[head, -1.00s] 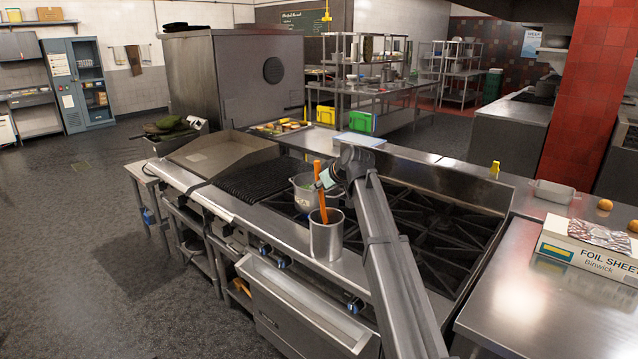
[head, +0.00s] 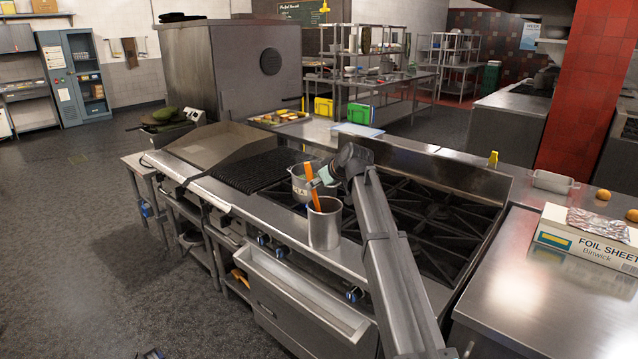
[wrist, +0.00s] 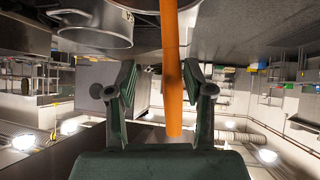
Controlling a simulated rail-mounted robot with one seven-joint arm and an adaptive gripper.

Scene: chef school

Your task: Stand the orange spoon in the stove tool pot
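The orange spoon (head: 314,190) stands in the metal stove tool pot (head: 324,228), its handle leaning a little left and its lower end hidden inside. The pot stands upright on the stove's front ledge. My gripper (head: 323,179) is just above the pot beside the handle. In the wrist view, which appears upside down, the spoon (wrist: 172,70) passes between the fingers of my gripper (wrist: 160,82). The fingers are apart, with a clear gap on the left and the spoon close to the right finger.
A saucepan (head: 298,183) sits on the stove just behind the tool pot; it also shows in the wrist view (wrist: 95,22). Black burner grates (head: 430,215) lie to the right. A foil box (head: 588,240) is on the right counter.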

